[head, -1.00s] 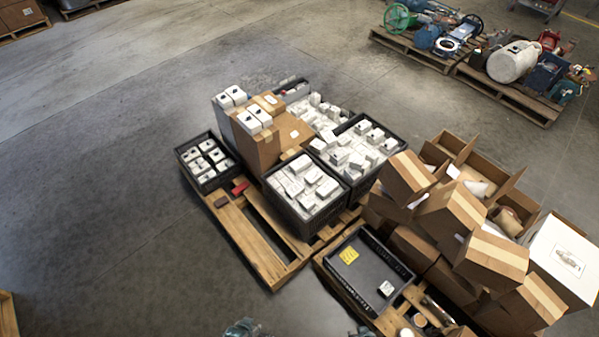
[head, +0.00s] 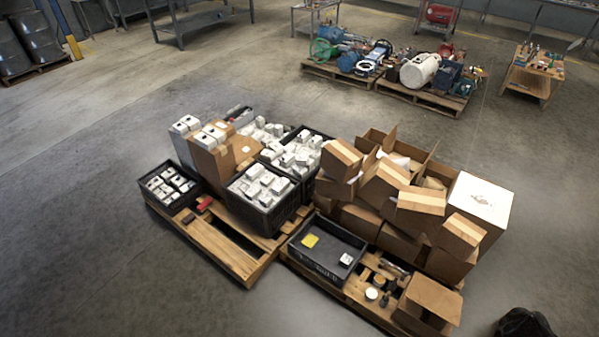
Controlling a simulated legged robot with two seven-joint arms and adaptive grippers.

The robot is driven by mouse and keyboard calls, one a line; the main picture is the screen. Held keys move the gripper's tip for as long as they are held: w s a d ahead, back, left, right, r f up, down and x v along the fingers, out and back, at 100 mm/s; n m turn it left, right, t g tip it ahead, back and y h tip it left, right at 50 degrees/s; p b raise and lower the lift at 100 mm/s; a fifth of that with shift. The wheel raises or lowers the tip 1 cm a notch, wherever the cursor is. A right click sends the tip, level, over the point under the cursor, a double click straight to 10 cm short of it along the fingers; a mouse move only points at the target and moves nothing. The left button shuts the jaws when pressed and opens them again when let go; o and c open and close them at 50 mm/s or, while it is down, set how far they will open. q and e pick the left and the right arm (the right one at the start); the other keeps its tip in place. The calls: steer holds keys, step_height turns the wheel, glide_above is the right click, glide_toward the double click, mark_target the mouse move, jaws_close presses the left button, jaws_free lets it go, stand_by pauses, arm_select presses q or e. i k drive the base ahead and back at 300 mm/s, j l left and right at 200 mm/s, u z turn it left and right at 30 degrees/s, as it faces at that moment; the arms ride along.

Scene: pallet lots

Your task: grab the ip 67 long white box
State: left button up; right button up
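No label reading IP 67 can be read at this distance, so I cannot tell which white box is the named one. Tall white boxes (head: 184,150) stand at the back left of the near pallet. More white boxes (head: 209,137) sit at the brown carton (head: 222,168). Small white boxes (head: 262,184) fill a black crate in the middle, and others (head: 168,186) stand in a low black crate at the left. Neither gripper can be made out in the head view.
A black crate (head: 355,266) holding a yellow and a white item sits at the front. Open brown cartons (head: 418,200) are heaped at the right. Pallets of machine parts (head: 420,95) stand behind. A dark object (head: 525,323) is cut off at bottom right. Floor at left is clear.

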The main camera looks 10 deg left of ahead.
mark_target(253, 172)
steer(key=i+j+z, duration=0.15)
steer(key=j+z, duration=0.3)
steer(key=i+j+z, duration=0.1)
steer(key=j+z, duration=0.15)
steer(key=z, duration=0.25)
steer(key=j+z, duration=0.45)
